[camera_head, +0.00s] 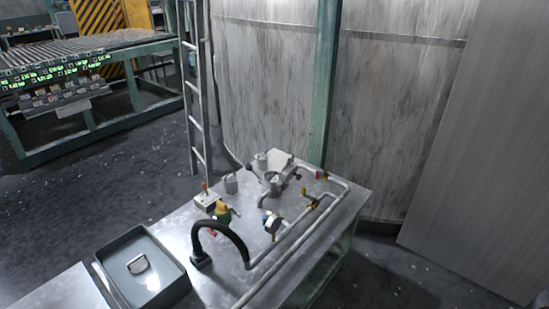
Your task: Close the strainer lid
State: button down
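A grey metal fitting (274,181) with a round, open-looking top stands among the pipes toward the back of the metal bench; it looks like the strainer. A pale grey block-like part (262,160) sits just behind it. I cannot tell whether this is the strainer's lid or how it is joined. A small grey cylinder (231,183) stands to the left of the fitting. My gripper is not in view.
Grey pipes (292,240) run along the bench's right side. A black curved hose (222,225), a yellow-green part (222,212) and a small switch box (205,199) stand nearby. A grey tray (172,257) holds a small pale object. A ladder (196,120) and large tank (265,90) stand behind.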

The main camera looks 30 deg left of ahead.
aim_at(293, 174)
jog(key=u, duration=1)
jog(key=i, duration=1)
jog(key=u, duration=1)
